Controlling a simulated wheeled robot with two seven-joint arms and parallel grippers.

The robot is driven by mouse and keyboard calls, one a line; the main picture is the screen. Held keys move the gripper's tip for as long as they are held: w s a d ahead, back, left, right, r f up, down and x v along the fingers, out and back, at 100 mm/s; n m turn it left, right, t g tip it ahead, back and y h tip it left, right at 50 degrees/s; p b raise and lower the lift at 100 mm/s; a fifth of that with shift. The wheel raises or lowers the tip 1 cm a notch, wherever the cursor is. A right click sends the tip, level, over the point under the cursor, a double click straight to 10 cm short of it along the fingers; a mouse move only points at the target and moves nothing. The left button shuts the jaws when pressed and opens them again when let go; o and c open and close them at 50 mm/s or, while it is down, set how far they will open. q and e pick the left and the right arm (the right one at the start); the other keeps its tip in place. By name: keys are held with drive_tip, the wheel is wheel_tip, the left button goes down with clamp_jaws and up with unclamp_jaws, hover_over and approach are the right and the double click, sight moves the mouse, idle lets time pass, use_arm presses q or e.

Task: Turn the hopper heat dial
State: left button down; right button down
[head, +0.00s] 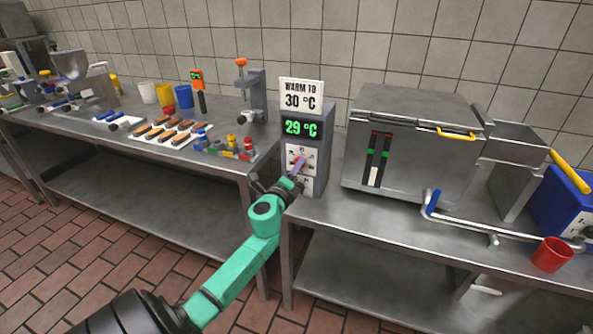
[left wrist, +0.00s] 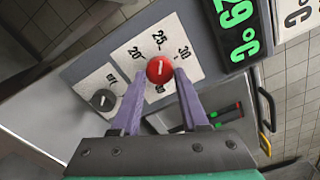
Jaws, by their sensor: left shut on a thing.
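The hopper heat dial is a red round knob (left wrist: 159,69) with a white pointer line, on a white scale plate marked 20, 25 and 30 among others. It sits on the front of a grey control box (head: 320,150). A green display (head: 301,127) on the box reads 29 °C, and a sign (head: 302,94) above it says WARM TO 30 °C. My left gripper (head: 299,170) is at the dial, and in the left wrist view its purple fingers (left wrist: 158,80) are shut on the red knob, one on each side. My right gripper is not in view.
A second, dark knob (left wrist: 103,100) sits on the plate beside the dial. A steel hopper machine (head: 410,150) stands right of the box, with a blue-handled pipe (head: 470,222) and a red cup (head: 552,254). Trays of bars (head: 170,133) lie on the left table.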

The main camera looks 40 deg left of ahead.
use_arm(q)
drive_tip(key=shift+f+n, duration=0.1)
drive_tip(key=shift+n, duration=0.6)
drive_tip(key=shift+c, duration=2.1)
unclamp_jaws()
drive_tip(key=b+v, duration=0.1)
drive_tip(key=v, duration=1.3)
drive_tip(key=shift+s, duration=0.3)
drive_tip(key=shift+d, duration=0.15)
